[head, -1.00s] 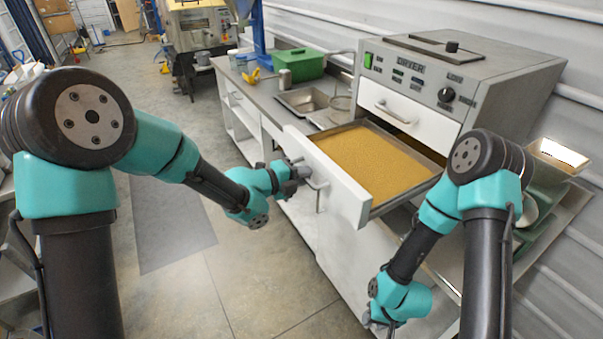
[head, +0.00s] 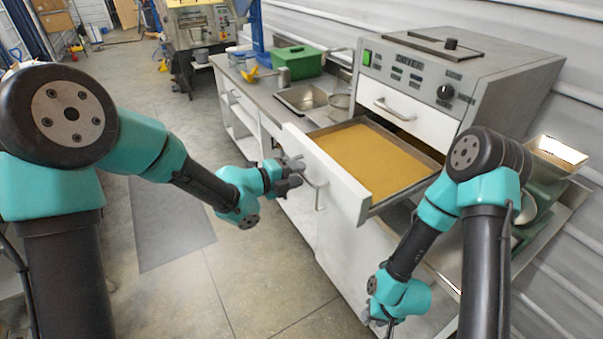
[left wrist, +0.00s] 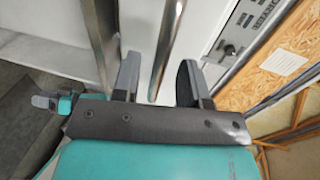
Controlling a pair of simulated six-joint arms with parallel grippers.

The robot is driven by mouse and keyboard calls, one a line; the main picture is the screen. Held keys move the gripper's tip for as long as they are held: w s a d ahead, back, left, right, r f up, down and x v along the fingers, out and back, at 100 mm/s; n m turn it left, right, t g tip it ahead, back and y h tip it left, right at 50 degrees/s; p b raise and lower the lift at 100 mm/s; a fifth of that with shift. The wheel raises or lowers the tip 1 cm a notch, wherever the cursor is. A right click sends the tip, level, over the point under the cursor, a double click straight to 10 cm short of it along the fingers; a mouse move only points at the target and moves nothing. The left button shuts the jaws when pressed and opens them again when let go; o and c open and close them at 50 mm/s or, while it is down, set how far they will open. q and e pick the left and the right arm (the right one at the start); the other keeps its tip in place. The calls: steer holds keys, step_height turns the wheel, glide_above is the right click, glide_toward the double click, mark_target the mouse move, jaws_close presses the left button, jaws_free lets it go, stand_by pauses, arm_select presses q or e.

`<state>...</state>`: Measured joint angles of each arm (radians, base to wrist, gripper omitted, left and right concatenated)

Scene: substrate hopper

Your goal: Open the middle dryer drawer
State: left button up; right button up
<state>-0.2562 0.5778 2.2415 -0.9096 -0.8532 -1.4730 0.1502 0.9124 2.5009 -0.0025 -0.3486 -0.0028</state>
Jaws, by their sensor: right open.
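The dryer (head: 470,75) stands on the bench against the wall. The drawer below its closed top drawer (head: 405,113) is pulled well out and holds a tray of golden granules (head: 370,160). Its white front (head: 335,180) carries a metal bar handle (head: 318,192). My left gripper (head: 297,174) is at this handle. In the left wrist view its two fingers (left wrist: 160,82) stand apart, with the handle bar (left wrist: 168,45) between them and gaps visible. My right gripper (head: 380,322) is low in front of the bench, open, its fingers partly hidden.
A green bin (head: 298,62), a metal basin (head: 302,97) and a yellow scoop (head: 262,74) are on the bench left of the dryer. A light tray (head: 557,150) is at the right. The floor (head: 180,220) left of the drawer is clear.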

arm_select(q)
steer(key=v, duration=1.5)
steer(key=shift+s+a, duration=0.15)
steer(key=shift+a, duration=0.05)
steer(key=a+f+n+y, duration=0.3)
steer(key=f+n, duration=0.5)
steer(key=f, duration=0.2)
steer(key=a+f+n+y, duration=0.3)
steer(key=f+n, duration=0.5)
steer(key=f, duration=0.3)
steer(key=s+a+f+n+g+y, duration=0.1)
steer(key=s+f+n+g+y, duration=0.1)
steer(key=s+f+n, duration=0.6)
steer(key=s+a+f+n+g+y, duration=0.1)
steer(key=s+f+n+g, duration=0.3)
steer(key=s+f+n, duration=0.4)
steer(key=shift+s+a+f+g+y, duration=0.4)
steer(key=shift+s+a+f, duration=0.15)
steer(key=shift+a+f, duration=0.2)
